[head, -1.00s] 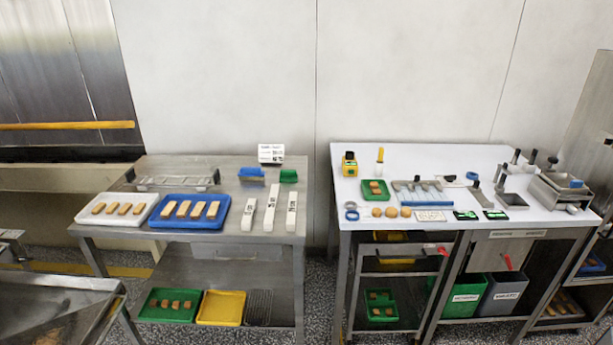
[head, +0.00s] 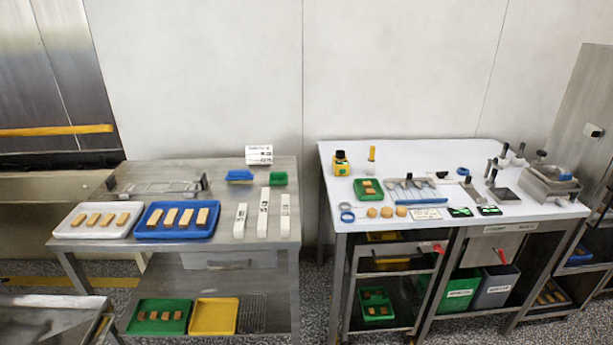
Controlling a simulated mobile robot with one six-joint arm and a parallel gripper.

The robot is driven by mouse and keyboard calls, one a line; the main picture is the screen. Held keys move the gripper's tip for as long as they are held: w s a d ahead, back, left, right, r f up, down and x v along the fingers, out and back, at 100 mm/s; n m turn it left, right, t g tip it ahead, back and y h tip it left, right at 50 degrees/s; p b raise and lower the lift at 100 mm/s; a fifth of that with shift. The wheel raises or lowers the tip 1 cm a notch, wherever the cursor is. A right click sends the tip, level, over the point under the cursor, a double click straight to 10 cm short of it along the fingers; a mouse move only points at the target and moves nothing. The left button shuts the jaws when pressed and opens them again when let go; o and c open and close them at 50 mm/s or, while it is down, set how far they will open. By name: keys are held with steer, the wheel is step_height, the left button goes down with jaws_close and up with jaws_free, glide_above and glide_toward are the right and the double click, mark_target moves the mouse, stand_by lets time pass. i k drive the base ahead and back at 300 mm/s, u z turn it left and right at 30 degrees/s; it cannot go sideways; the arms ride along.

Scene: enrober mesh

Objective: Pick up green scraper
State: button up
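A small green block-like item (head: 278,178), which looks like the green scraper, lies at the back right of the left steel table (head: 215,240). It is close to the table's rear right corner, just right of a similar blue item (head: 240,176). Its exact shape is too small to make out. My gripper is not in view.
A white sign (head: 259,155) stands behind the blue and green items. White labelled bars (head: 264,212) stretch in front of them. A blue tray (head: 176,236) and white tray (head: 60,232) hold bars. A gap separates this table from the crowded white-topped table (head: 430,160).

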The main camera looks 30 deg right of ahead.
mark_target(276, 178)
steer(key=z, duration=0.6)
steer(key=k, duration=0.95)
steer(key=u, duration=0.05)
steer(key=i, duration=0.9)
